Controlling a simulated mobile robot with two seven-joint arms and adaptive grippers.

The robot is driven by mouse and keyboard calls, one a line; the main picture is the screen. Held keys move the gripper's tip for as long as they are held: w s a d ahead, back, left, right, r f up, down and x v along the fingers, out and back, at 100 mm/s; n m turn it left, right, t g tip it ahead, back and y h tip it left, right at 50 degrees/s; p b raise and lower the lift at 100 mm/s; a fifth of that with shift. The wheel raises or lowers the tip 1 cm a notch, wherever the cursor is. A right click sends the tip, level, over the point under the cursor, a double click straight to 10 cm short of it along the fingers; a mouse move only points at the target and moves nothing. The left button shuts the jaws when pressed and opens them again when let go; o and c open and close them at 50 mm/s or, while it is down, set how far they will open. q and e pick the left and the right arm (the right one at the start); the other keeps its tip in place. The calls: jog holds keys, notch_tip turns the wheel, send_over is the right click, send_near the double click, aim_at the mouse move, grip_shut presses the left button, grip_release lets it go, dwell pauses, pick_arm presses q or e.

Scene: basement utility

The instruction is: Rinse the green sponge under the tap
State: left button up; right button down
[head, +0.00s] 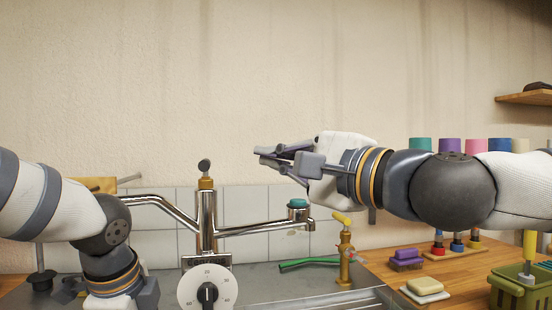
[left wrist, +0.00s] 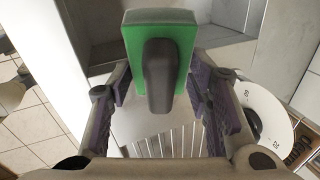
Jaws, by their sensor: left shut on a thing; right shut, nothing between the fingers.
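The green sponge (left wrist: 183,30), a block with a dark grey grip on it, shows in the left wrist view between the purple-padded fingers of my left gripper (left wrist: 160,90), which is shut on it. In the head view my left arm reaches down at the lower left; its fingers and the sponge are out of frame. The chrome tap (head: 207,220) stands in the middle of the head view, its spout reaching right to a teal-topped end. No water shows from it. My right gripper (head: 268,157) is shut and empty, above and right of the tap column.
A white dial (head: 207,288) stands before the tap. A brass valve (head: 344,255) and a green-handled item (head: 308,263) are right of it. Soap (head: 424,287), a purple brush (head: 406,259) and a green basket (head: 515,287) sit on the right wooden counter.

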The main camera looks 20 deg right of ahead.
pick_arm(q)
jog(key=s+d+r, duration=0.3)
jog(key=r, duration=0.1)
jog(key=shift+s+d, duration=0.25)
jog(key=shift+s, duration=0.05)
